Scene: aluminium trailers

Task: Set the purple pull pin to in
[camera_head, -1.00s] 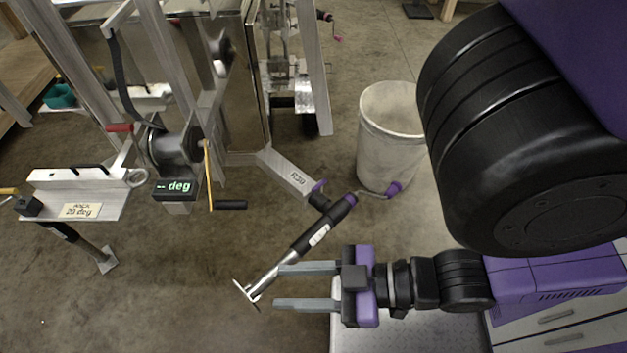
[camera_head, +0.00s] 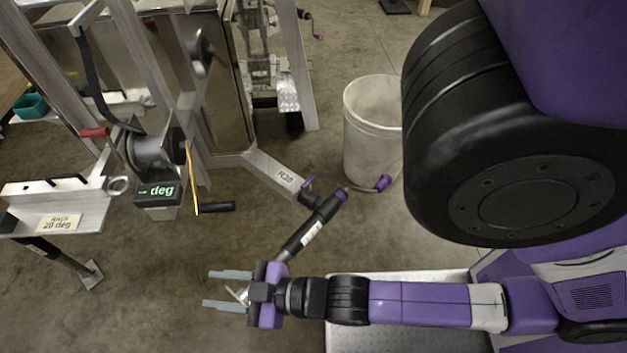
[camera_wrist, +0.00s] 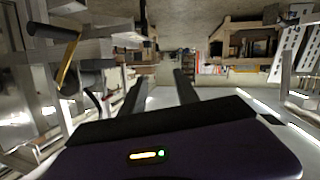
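A small purple pull pin (camera_head: 308,184) sits at the end of the metal trailer arm marked R30 (camera_head: 279,175), where the swing-down jack (camera_head: 313,229) joins it. The jack is a black tube with a purple collar, slanting down to the left; its lower end is partly hidden behind my gripper. My gripper (camera_head: 228,290) is open, its two grey fingers apart and pointing left, below and to the left of the pin. Nothing is seen held between the fingers. In the wrist view the fingers (camera_wrist: 158,92) are also apart. Whether the pin is in or out is too small to tell.
A winch with a black handle (camera_head: 216,207) and a "deg" display (camera_head: 157,191) stand left. Concrete floor is clear between.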

